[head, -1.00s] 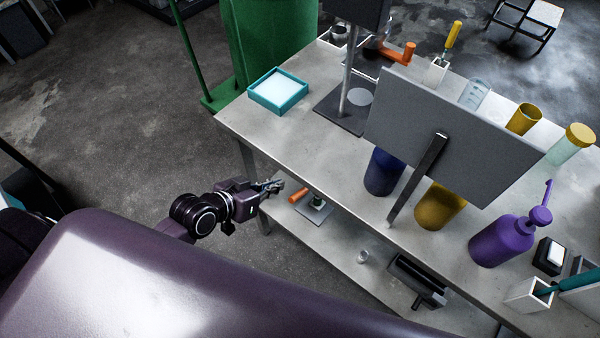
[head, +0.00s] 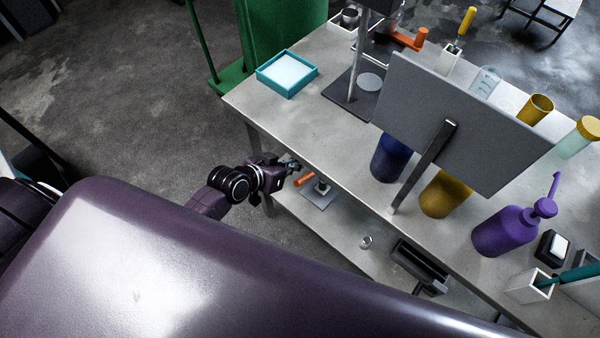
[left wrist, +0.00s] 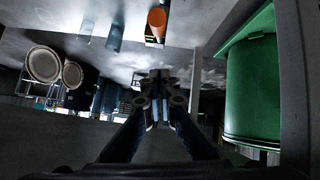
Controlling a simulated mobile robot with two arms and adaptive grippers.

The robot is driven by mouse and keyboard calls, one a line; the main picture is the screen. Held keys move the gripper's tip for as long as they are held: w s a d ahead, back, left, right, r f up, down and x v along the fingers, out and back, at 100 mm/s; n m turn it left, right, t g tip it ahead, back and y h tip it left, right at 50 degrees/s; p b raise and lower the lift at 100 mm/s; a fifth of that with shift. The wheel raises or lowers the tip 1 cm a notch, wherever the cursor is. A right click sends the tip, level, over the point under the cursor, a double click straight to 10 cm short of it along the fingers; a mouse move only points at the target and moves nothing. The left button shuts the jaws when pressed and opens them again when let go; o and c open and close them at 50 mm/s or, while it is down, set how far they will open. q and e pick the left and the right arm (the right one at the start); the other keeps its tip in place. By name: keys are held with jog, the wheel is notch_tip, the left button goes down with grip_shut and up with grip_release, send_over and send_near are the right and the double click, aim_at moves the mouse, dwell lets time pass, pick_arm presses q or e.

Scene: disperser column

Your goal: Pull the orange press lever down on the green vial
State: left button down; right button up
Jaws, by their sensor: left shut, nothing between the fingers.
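The orange press lever (head: 304,180) sticks out to the left from a small press on a grey plate (head: 320,199) on the lower shelf. A small vial with a greenish part (head: 322,187) stands at the press; its detail is too small to tell. My left gripper (head: 294,165) is shut and empty, just above and left of the lever, by the table's front edge. In the left wrist view its closed fingertips (left wrist: 160,76) are central, and an orange cylinder end (left wrist: 157,19) shows at the top, apart from them. My right gripper is out of view.
The tabletop edge (head: 262,134) overhangs the lower shelf above my left gripper. A table leg (head: 256,150) stands beside the gripper. A small cup (head: 366,242) and a dark device (head: 420,266) are farther right on the shelf. A green bin (left wrist: 250,90) stands nearby.

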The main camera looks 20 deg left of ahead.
aim_at(300, 178)
pick_arm(q)
jog(key=f, duration=0.3)
jog(key=shift+w+d+f, duration=0.3)
jog(key=shift+w+d, duration=0.1)
jog(key=shift+s+f, duration=0.45)
jog(key=shift+f, duration=0.3)
